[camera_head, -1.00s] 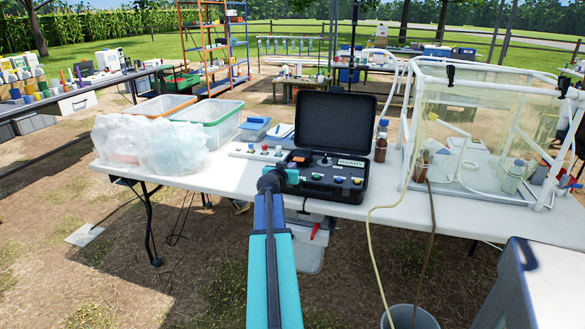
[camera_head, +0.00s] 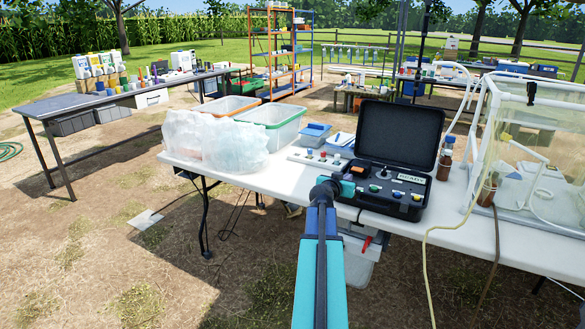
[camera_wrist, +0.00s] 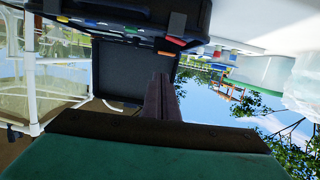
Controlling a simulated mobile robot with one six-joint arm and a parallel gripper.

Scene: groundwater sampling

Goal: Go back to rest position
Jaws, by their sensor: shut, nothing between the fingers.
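My gripper (camera_wrist: 163,95) shows in the wrist view as dark fingers pressed together, with nothing between them. In the head view my teal arm reaches up from the bottom, and its dark end is in front of the table's near edge, by the open black instrument case (camera_head: 392,165). The case stands on the white table (camera_head: 262,183), lid up, with coloured knobs and a small display reading READY. It also shows in the wrist view (camera_wrist: 125,68), upside down. The fingertips themselves are hidden in the head view. The fingers appear apart from the case, but the gap is hard to judge.
A brown bottle (camera_head: 444,163) and a clear-walled enclosure (camera_head: 540,140) stand right. Bare ground lies open at the left front.

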